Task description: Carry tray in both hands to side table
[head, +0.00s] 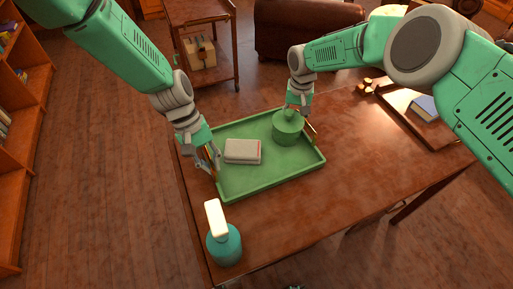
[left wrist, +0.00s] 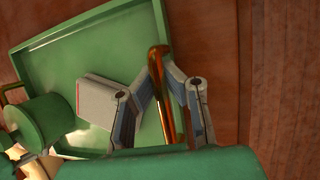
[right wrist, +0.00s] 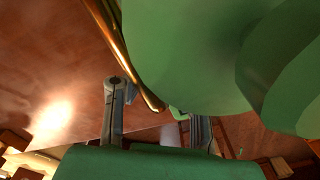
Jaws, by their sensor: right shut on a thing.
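The green tray (head: 262,186) lies on the wooden table, with a pale book (head: 243,151) and a lidded green pot (head: 289,128) on it. Its left brass handle shows in the left wrist view (left wrist: 158,62). My left gripper (head: 213,162) is at that end, open, its fingers either side of the handle. My right gripper (head: 302,112) is at the far right end, behind the pot, which partly hides its fingers. A small two-tier wooden table (head: 205,12) stands at the back.
A teal bottle with a pale top (head: 224,243) stands on the wooden table (head: 355,160) near its front left corner. Another tray with a blue book (head: 425,107) is at the right end. A bookshelf (head: 22,120) lines the left. Floor between them is clear.

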